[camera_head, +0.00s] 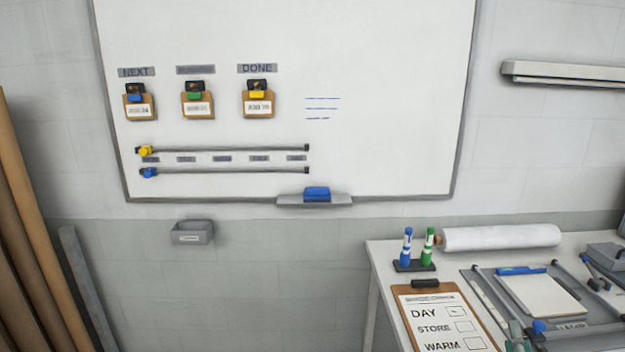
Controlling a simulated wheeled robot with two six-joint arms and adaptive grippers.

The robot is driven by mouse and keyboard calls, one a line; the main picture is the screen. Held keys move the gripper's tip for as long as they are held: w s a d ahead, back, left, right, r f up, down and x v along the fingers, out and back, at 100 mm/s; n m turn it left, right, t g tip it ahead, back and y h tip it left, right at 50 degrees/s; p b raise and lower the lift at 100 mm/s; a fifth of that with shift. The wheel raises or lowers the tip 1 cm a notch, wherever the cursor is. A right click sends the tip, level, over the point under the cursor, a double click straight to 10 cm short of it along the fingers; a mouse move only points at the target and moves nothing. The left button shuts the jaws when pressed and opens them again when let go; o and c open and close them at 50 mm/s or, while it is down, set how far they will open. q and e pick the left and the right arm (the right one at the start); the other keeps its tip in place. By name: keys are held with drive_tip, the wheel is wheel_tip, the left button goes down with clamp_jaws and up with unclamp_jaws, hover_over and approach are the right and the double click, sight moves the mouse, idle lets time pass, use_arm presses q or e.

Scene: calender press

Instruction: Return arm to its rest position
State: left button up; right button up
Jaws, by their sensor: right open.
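My right gripper (517,338) shows only in part at the bottom edge, as a grey-green shape over the table at the lower right. It is open, and I see nothing held in it. It is just right of the clipboard (402,318) with its DAY, STORE and WARM sheet, and in front of the board with the paper pad (541,295). Whether it touches the table things I cannot tell. My left gripper is not in view.
A whiteboard (390,110) with three clipped cards and two slider rails hangs on the wall. The table (385,268) holds a marker stand (413,265) and a paper roll (500,237). Brown rolls (25,230) lean at the left. The middle floor area is clear.

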drive_tip(key=s+a+f+m+g+y, duration=0.1)
drive_tip(key=s+a+f+m+g, duration=0.5)
drive_tip(key=s+f, duration=0.25)
drive_tip(key=s+a+f+m+g+y, duration=0.25)
drive_tip(key=s+f+m+g, duration=0.25)
drive_tip(key=s+f+m, duration=0.4)
drive_tip(key=s+a+m+g+y, duration=0.2)
drive_tip(key=s+a+g+y, duration=0.1)
drive_tip(key=s+a, duration=0.6)
drive_tip(key=s+d+f+g, duration=0.1)
drive_tip(key=s+f, duration=0.1)
drive_tip(key=f, duration=1)
drive_tip(key=s+d+f+g, duration=0.1)
drive_tip(key=f, duration=1)
drive_tip(key=s+f, duration=1)
drive_tip(key=s, duration=0.3)
drive_tip(key=shift+d+f+g, duration=0.2)
drive_tip(key=shift+d+g, duration=0.05)
drive_tip(key=shift+g, duration=0.05)
drive_tip(key=shift+y, duration=0.25)
